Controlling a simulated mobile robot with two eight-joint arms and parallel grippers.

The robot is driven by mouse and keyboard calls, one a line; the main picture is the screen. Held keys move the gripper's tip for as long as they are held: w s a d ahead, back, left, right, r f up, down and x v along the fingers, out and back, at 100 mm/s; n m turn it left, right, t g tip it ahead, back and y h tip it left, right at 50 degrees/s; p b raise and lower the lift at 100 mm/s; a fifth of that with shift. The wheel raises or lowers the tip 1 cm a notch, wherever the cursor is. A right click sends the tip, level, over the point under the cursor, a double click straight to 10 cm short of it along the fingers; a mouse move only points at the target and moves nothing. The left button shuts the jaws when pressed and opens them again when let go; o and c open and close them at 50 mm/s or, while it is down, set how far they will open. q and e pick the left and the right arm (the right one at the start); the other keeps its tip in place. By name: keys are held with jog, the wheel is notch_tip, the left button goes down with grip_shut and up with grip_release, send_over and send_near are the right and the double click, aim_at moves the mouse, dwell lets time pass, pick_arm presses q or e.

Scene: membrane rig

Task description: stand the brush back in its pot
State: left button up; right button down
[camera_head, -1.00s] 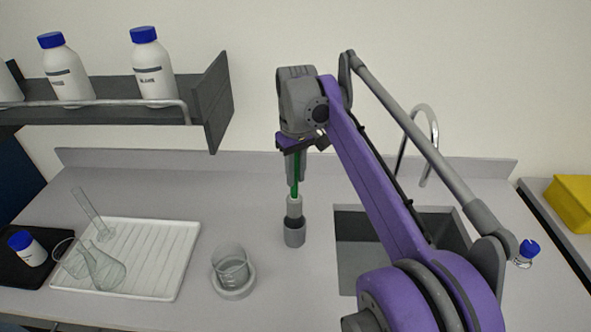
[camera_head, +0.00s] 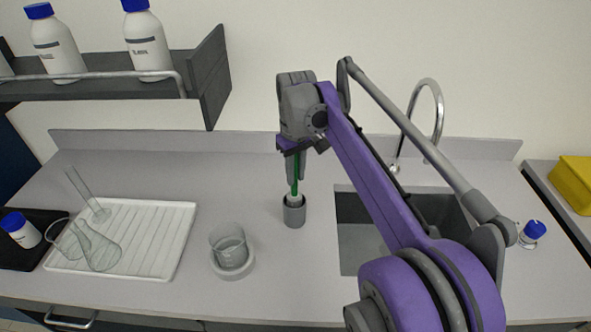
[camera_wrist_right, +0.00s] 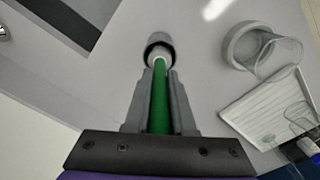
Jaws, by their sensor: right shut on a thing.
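The brush has a green handle (camera_head: 295,174) and a pale head (camera_head: 294,199). My right gripper (camera_head: 295,178) is shut on the green handle and holds the brush upright. The pot (camera_head: 294,215) is a small grey cylinder on the counter, left of the sink. The brush's pale lower end is in the pot's mouth, with its top still showing above the rim. In the right wrist view the green handle (camera_wrist_right: 159,98) runs between the fingers to the dark-rimmed pot (camera_wrist_right: 160,41). Whether the brush touches the pot's bottom is hidden. My left gripper does not show.
A glass beaker (camera_head: 228,243) on a round base stands left of the pot. A white draining tray (camera_head: 150,240) with glassware lies further left. The sink (camera_head: 360,245) is right of the pot. A shelf (camera_head: 205,85) with bottles hangs at upper left.

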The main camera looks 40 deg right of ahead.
jog(key=c, duration=0.7)
grip_release()
notch_tip(320, 180, up, 11)
jog(key=shift+f+p, duration=0.1)
jog(key=shift+p, duration=0.55)
jog(key=shift+s, duration=0.1)
